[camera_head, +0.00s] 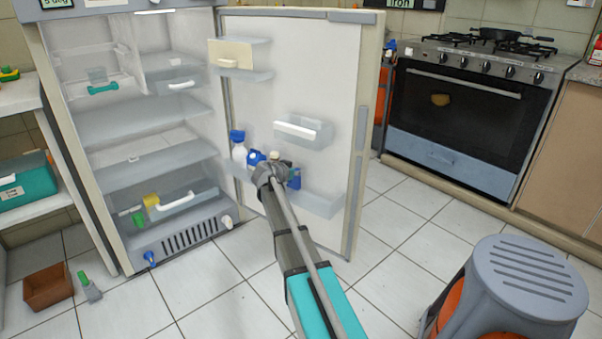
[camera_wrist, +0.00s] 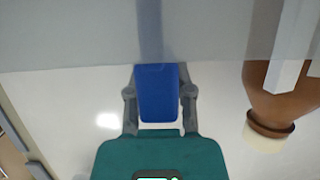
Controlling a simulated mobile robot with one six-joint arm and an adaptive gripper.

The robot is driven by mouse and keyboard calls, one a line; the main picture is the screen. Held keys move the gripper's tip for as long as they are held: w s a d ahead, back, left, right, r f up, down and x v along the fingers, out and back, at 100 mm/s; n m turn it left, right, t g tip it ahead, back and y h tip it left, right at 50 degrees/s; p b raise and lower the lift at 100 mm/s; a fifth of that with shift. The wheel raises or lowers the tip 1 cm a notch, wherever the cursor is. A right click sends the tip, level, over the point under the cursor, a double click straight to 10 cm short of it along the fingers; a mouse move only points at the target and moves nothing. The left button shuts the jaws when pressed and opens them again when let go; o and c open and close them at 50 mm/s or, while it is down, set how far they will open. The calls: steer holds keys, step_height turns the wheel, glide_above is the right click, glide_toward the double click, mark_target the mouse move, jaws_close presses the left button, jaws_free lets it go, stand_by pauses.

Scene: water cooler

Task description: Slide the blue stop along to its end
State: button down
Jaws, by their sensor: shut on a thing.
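In the wrist view, the blue stop (camera_wrist: 157,95) is a plain blue block between the two fingers of my gripper (camera_wrist: 158,112). The fingers are shut on its sides. One end of it meets the grey, see-through wall of the door shelf (camera_wrist: 60,35). In the head view, my gripper (camera_head: 272,172) is at the low shelf (camera_head: 318,203) on the inside of the open fridge door. Blue parts show on both sides of it there, and I cannot tell which is the stop.
A brown bottle (camera_wrist: 268,95) with a cream cap is close beside the fingers. A white bottle with a blue cap (camera_head: 239,150) stands on the same door shelf. The open fridge door (camera_head: 300,80) is at the arm's end. A grey stool (camera_head: 525,285) stands at the lower right.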

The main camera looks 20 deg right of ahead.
steer(key=shift+c, duration=2.4)
jaws_free()
